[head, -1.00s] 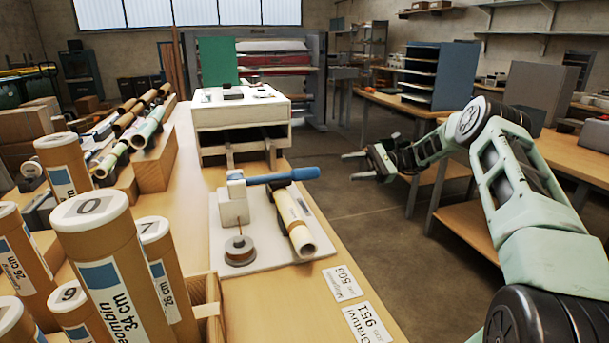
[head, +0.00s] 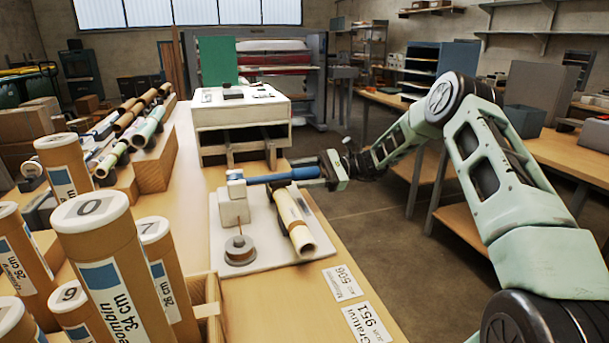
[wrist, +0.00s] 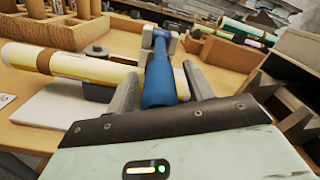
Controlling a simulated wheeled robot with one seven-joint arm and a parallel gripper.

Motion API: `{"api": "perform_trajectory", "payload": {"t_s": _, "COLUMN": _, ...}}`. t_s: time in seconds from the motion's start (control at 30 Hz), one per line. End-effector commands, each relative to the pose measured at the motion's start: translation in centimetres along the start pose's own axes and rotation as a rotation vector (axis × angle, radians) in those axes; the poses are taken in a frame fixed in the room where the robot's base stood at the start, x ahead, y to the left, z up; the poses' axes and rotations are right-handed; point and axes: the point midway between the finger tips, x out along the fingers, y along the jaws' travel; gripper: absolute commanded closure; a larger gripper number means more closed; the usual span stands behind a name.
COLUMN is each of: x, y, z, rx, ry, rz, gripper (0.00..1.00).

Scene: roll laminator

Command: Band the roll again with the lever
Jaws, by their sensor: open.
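The banding device stands on a white base plate (head: 262,258) on the bench, with a white block (head: 233,206) and a lever with a blue handle (head: 270,178) pointing right. A cream roll (head: 294,222) lies under the handle; a darker band shows on it in the wrist view (wrist: 44,61). My gripper (head: 327,170) is at the handle's free end. In the wrist view its two open fingers (wrist: 160,88) stand on either side of the blue handle (wrist: 160,80). Whether they touch it cannot be told. A grey spool (head: 240,250) sits at the plate's front.
Brown labelled tubes (head: 103,265) stand at the front left. A white machine (head: 240,108) stands behind the plate, and rolls lie on a wooden rack (head: 155,165) at the left. Paper labels (head: 342,283) lie near the bench's right edge. The aisle (head: 385,240) is open floor.

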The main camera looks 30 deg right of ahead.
Motion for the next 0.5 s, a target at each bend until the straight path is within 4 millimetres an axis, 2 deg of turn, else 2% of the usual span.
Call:
{"api": "perform_trajectory", "payload": {"t_s": 0.17, "x": 0.00, "y": -0.01, "z": 0.01, "rx": 0.000, "ry": 0.000, "rz": 0.000, "gripper": 0.48}}
{"api": "perform_trajectory", "payload": {"t_s": 0.37, "x": -0.02, "y": -0.01, "z": 0.01, "rx": 0.000, "ry": 0.000, "rz": 0.000, "gripper": 1.00}}
{"api": "perform_trajectory", "payload": {"t_s": 0.5, "x": -0.03, "y": -0.05, "z": 0.08, "rx": 0.000, "ry": 0.002, "rz": 0.001, "gripper": 1.00}}
